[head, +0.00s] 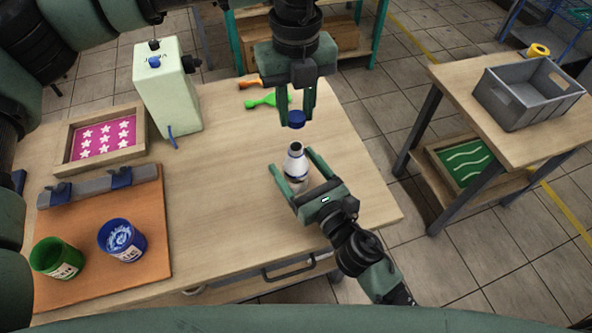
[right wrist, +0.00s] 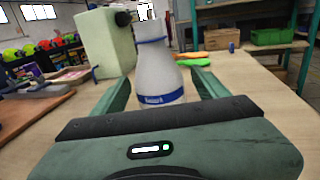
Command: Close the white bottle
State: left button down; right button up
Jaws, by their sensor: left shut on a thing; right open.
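The white bottle (head: 296,162) stands upright on the wooden table, its dark mouth open at the top. It also shows in the right wrist view (right wrist: 156,75), with a blue band around its base. The blue cap (head: 297,118) is in my left gripper (head: 296,112), which is shut on it above the bottle's mouth; the cap and bottle are apart. My right gripper (head: 292,162) is open, with one finger on each side of the bottle. I cannot tell whether either finger touches it.
The wooden table (head: 215,200) is clear around the bottle. A green tool (head: 265,101) and an orange one (head: 250,83) lie behind. A pale green box (head: 168,88), a star-stencil frame (head: 102,140), a green can (head: 57,259) and a blue can (head: 122,240) stand left. A grey crate (head: 528,94) is on another table.

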grip_shut()
pick_arm(q)
send_over(296, 146)
jog(key=shift+f, duration=2.5)
jog(key=shift+f, duration=0.9)
jog(key=shift+f, duration=0.55)
